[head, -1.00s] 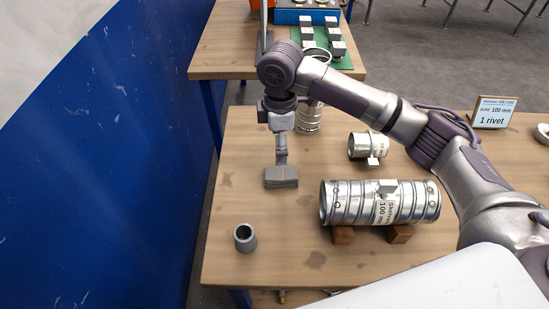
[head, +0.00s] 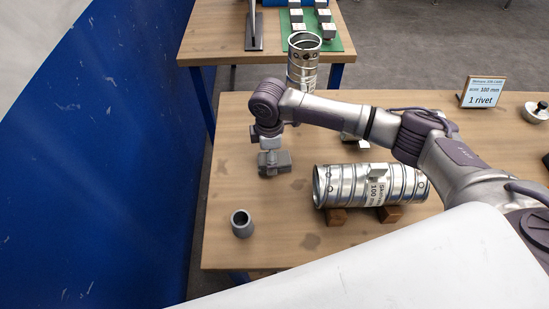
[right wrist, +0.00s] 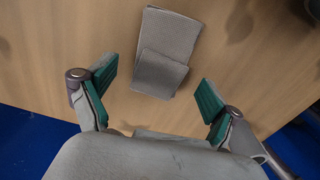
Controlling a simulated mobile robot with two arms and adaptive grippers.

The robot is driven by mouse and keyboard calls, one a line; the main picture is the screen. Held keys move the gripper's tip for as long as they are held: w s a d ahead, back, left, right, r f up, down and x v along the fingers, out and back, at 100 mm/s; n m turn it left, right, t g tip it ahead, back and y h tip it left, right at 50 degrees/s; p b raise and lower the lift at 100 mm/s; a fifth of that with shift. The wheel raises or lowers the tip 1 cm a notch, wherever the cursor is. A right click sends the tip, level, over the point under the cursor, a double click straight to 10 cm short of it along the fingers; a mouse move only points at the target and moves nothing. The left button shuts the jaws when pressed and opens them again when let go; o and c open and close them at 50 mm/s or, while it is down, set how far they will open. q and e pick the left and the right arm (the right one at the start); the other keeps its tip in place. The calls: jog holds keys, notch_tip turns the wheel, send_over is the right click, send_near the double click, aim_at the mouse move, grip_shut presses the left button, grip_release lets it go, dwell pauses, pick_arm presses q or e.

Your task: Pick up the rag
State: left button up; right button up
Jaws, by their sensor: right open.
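The rag (head: 284,162) is a grey folded cloth lying on the near wooden table, left of the large duct. In the right wrist view the rag (right wrist: 166,45) lies flat, with a smaller fold on top, ahead of and between the fingers. My right gripper (head: 270,155) is over the rag in the head view and hides part of it. In the right wrist view my right gripper (right wrist: 157,88) is open and empty, its green pads wide apart on either side of the rag's near end. My left gripper is not in view.
A grey tapered cup (head: 242,224) stands nearer the front edge. A large spiral duct (head: 400,187) rests on wooden blocks to the right. A tall duct (head: 303,65) stands behind. A sign (head: 483,92) is at the back right. A blue wall (head: 110,140) runs along the left.

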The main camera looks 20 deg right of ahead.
jog(key=shift+f, duration=1)
jog(key=c, duration=1.2)
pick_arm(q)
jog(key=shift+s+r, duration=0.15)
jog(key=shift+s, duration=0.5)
pick_arm(e)
jog(key=shift+c, duration=0.2)
jog(key=shift+w+r, duration=0.1)
jog(key=shift+r, duration=0.55)
notch_tip(320, 180, up, 3)
jog(key=shift+f+b, duration=0.15)
jog(key=shift+b, duration=0.5)
pick_arm(q)
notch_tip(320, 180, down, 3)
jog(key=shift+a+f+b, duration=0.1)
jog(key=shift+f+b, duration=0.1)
jog(key=shift+b, duration=0.85)
pick_arm(e)
jog(key=s+d+r, duration=0.4)
jog(key=d+r, duration=0.3)
jog(key=d, duration=0.4)
jog(key=shift+s, duration=0.2)
